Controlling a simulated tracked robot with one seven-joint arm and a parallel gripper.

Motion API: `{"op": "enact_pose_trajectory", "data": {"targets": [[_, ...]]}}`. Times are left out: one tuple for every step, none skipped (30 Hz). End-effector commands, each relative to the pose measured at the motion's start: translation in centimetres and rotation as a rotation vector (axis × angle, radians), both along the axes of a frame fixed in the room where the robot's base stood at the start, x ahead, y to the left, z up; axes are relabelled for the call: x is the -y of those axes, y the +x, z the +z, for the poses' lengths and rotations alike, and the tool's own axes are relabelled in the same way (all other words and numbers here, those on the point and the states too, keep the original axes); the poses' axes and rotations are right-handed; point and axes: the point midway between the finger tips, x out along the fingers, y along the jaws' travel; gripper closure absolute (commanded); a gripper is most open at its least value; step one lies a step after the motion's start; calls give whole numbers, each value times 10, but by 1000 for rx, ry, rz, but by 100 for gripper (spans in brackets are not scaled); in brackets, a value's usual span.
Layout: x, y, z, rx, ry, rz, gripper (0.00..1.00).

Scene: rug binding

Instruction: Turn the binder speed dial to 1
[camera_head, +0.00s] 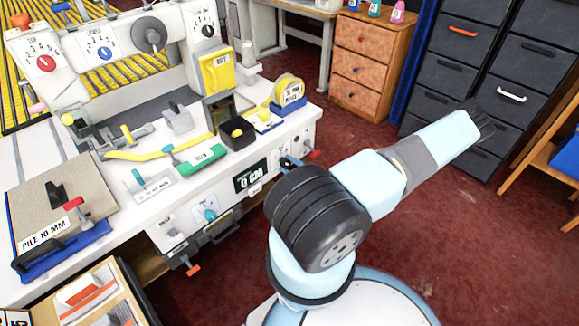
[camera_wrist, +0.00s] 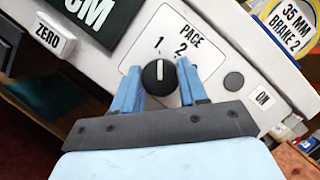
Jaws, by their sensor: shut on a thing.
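A black round dial (camera_wrist: 159,77) with a white pointer line sits on a white plate marked PACE (camera_wrist: 190,30), with the numbers 1 and 2. Its pointer line stands upright in the wrist view and points toward the 1. My gripper (camera_wrist: 159,68) has its two blue fingers on either side of the dial, shut on it. In the head view my gripper (camera_head: 290,162) is at the front panel of the white bench, right of the "0 CM" display (camera_head: 250,177).
Other numbered dials with red (camera_head: 46,63), blue (camera_head: 105,54) and black (camera_head: 208,31) knobs sit on the machine behind. A tape roll (camera_head: 289,90) stands on the bench above.

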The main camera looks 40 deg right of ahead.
Motion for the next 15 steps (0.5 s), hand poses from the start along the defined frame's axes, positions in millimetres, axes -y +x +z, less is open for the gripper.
{"op": "enact_pose_trajectory", "data": {"targets": [[-2,0,-1,-1,-23,4,88],[-2,-1,-1,0,-35,4,88],[-2,-1,-1,1,-51,4,88],[-2,-1,-1,2,-62,4,88],[-2,-1,-1,4,-71,3,88],[-2,-1,-1,4,-82,4,88],[-2,-1,-1,5,-89,3,88],[-2,-1,-1,5,-96,4,88],[-2,-1,-1,5,-103,3,88],[-2,-1,-1,6,-107,3,88],[-2,-1,-1,6,-110,3,88],[-2,-1,-1,6,-113,3,88],[-2,-1,-1,6,-116,3,88],[-2,-1,-1,6,-117,4,88],[-2,-1,-1,6,-118,3,88]]}}
